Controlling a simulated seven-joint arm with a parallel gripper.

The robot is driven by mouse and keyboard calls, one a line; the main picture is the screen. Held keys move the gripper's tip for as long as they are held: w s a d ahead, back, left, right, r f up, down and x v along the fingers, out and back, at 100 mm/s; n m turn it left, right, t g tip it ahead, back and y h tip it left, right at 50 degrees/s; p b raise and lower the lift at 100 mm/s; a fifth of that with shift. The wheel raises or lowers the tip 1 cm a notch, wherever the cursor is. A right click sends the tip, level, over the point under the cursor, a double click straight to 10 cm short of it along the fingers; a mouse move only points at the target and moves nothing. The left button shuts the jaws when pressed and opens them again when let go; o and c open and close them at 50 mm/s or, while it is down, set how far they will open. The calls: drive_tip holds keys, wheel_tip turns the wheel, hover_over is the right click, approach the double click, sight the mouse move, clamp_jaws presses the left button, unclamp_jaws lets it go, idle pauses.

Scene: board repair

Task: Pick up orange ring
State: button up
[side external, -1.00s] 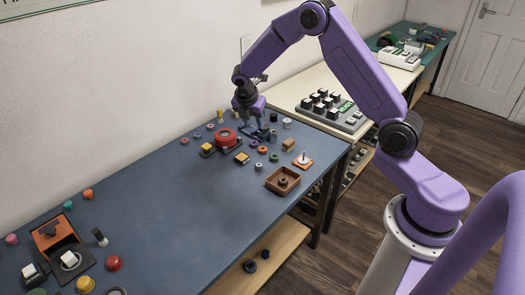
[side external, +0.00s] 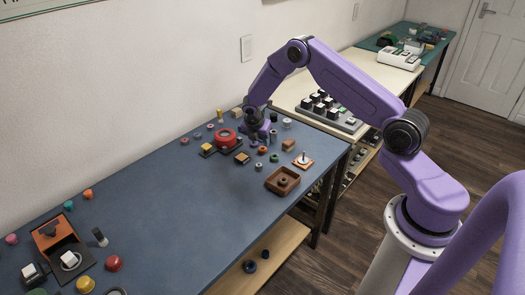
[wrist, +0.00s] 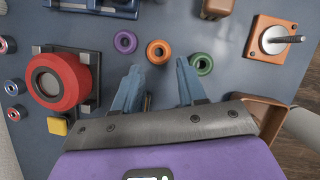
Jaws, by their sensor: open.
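The orange ring (wrist: 159,51) lies flat on the blue bench, just beyond the gap between my fingertips in the wrist view. It also shows as a small ring in the side external view (side external: 263,149). A purple ring (wrist: 125,41) lies to its left and a green ring (wrist: 201,63) to its right in the wrist view. My gripper (wrist: 158,68) is open and empty, with its two blue fingers spread. In the side external view, my gripper is low over the bench, close to the orange ring; the exact height is hard to tell.
A red round part on a dark base (wrist: 60,80) stands left of my fingers. A peg on an orange square base (wrist: 275,40) stands at right, near the bench edge. A brown tray (side external: 283,180) lies nearby. The bench's middle (side external: 180,210) is clear.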

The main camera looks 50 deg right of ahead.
sight(263, 150)
drive_tip(key=shift+x, duration=2.65)
drive_tip(key=shift+w+a, duration=0.1)
drive_tip(key=c, duration=0.7)
